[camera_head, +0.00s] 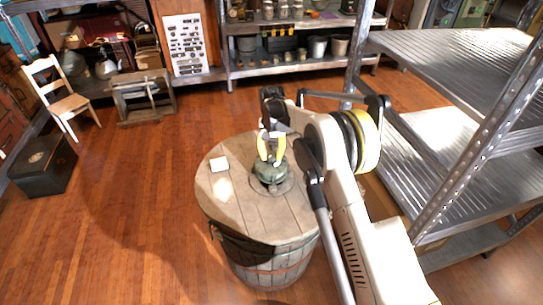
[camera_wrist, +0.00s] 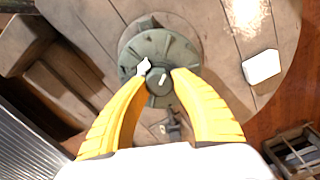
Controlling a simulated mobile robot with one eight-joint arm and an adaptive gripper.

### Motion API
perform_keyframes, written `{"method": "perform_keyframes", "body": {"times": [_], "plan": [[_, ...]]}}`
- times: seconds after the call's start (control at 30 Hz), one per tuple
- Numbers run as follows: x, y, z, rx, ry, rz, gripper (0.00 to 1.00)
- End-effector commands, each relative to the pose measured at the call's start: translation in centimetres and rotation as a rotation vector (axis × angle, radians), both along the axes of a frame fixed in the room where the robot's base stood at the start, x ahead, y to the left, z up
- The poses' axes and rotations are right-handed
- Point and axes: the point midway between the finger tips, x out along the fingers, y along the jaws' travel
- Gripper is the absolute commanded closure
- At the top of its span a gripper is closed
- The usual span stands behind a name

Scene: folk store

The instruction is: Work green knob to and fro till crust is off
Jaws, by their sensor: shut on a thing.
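The dark green knob (camera_head: 269,173) stands on a round metal plate on top of a wooden barrel (camera_head: 225,190). In the wrist view it is a wide ribbed green disc (camera_wrist: 183,55) with a smaller round hub (camera_wrist: 159,83) bearing a pale mark. My gripper (camera_head: 271,158) points down over it. Its yellow fingers (camera_wrist: 159,80) are shut on the hub from both sides. A small white pointed piece (camera_wrist: 143,68) shows beside the left fingertip. A brownish patch (camera_wrist: 147,23) shows at the disc's far edge; I cannot tell whether it is crust.
A white block (camera_head: 219,164) lies on the barrel top, clear of my gripper. Metal shelving (camera_head: 450,150) stands close on the right. A small dark fitting (camera_wrist: 172,125) shows between my fingers. Open wooden floor (camera_head: 130,190) lies to the left.

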Motion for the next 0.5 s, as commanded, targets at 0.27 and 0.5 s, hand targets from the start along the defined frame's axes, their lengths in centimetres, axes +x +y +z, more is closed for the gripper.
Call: {"method": "perform_keyframes", "body": {"times": [0.27, 0.5], "plan": [[-0.04, -0.03, -0.07, 0.000, 0.001, -0.039, 1.00], [-0.03, -0.03, -0.07, 0.000, 0.001, -0.040, 1.00]]}}
